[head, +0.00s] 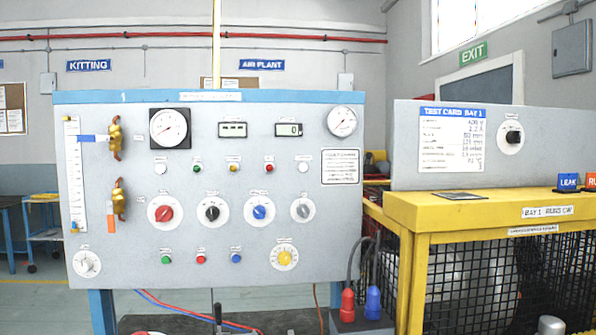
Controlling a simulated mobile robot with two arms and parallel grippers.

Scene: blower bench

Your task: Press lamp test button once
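A grey upright control panel (130,240) with a blue top edge faces me. Its lower row has a green button (166,259), a red button (201,260) and a blue button (236,258). The small labels above them are too small to read, so I cannot tell which is the lamp test button. Above the knobs is a row of small round lamps or buttons: a white one (160,169), a green one (197,168), a yellow one (233,167), a red one (269,168) and another white one (305,168). Neither of my grippers is in view.
Between the rows sit a red knob (164,213), black knob (212,213), blue knob (260,212) and grey knob (303,210). A yellow knob (284,258) is right of the buttons. A yellow-framed cage (410,215) stands right. The panel's front looks clear.

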